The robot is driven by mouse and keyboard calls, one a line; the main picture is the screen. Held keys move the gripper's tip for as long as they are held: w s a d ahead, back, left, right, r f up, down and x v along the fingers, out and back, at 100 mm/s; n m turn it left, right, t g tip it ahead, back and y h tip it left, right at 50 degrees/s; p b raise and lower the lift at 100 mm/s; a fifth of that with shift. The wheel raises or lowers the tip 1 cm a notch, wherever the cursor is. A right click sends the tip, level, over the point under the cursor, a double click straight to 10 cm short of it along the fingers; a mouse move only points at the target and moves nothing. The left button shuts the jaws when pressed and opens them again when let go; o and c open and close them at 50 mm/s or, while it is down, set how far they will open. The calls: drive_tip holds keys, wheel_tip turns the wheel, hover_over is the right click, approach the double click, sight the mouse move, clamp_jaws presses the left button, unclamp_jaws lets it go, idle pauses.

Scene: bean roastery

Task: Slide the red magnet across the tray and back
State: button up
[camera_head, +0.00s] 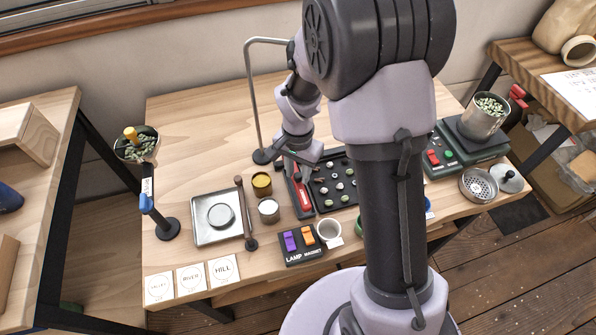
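My gripper (296,174) points down at the left end of a black tray (350,200) at the middle of the table. A red block (304,197), which looks like the red magnet, lies in a narrow dark holder along the tray's left side. The fingertips are over or at its far end. I cannot tell whether they touch it or how far apart they are. Several pale beans sit in the tray's round spots.
A metal square pan (215,231), small tins (269,211), a dark-handled tool (247,222) and a bent metal stand (258,157) are left of the tray. A box (302,257) marked LAMP and MAGNET and a white cup (329,231) stand in front. A scale (465,155) is right.

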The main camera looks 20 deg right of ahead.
clamp_jaws()
idle(1.2)
